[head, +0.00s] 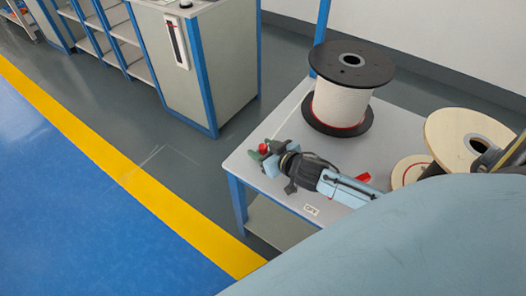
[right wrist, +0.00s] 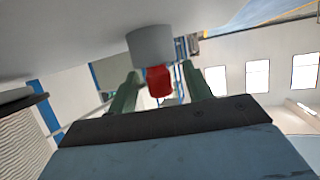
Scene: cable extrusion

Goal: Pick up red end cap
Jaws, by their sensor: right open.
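The red end cap (head: 263,147) shows at the left part of the table, beside the fingertips of my right gripper (head: 261,153). In the right wrist view, the red end cap (right wrist: 158,82) adjoins a grey cylinder (right wrist: 150,45). It appears between the two green fingers of my right gripper (right wrist: 161,90), with a gap on both sides. The right gripper is open and holds nothing. Its wrist partly hides what is around the cap in the head view. My left gripper is not in view.
On the grey-white table (head: 240,166) stands a black-flanged spool (head: 340,105) behind my right arm. A wooden spool (head: 447,135) stands at the right. A red piece (head: 363,178) shows beside my forearm. A cabinet (head: 197,70) stands left across clear floor.

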